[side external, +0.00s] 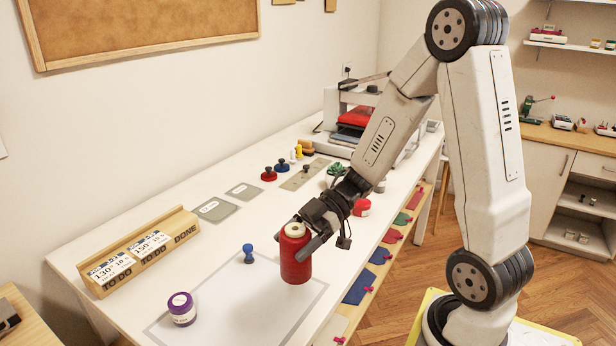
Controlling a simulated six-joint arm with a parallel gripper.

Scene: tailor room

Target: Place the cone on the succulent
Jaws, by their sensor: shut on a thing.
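My gripper (311,228) is shut on the red cone (296,262), which looks like a thick thread cone with a cream ring at its top. The cone is upright, over the outlined pale area at the table's front. I cannot tell whether its base touches the table. The fingers grip around its upper part and hide some of it. The succulent (336,169) is a small green plant farther back on the white table, behind my gripper in the picture. Its pot is mostly hidden.
A blue stamp-like piece (248,254) and a purple-lidded jar (182,309) stand left of the cone. A wooden card holder (140,250) lies along the wall. Red and dark knobbed pieces (269,174) stand near the succulent, with a press (352,118) behind.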

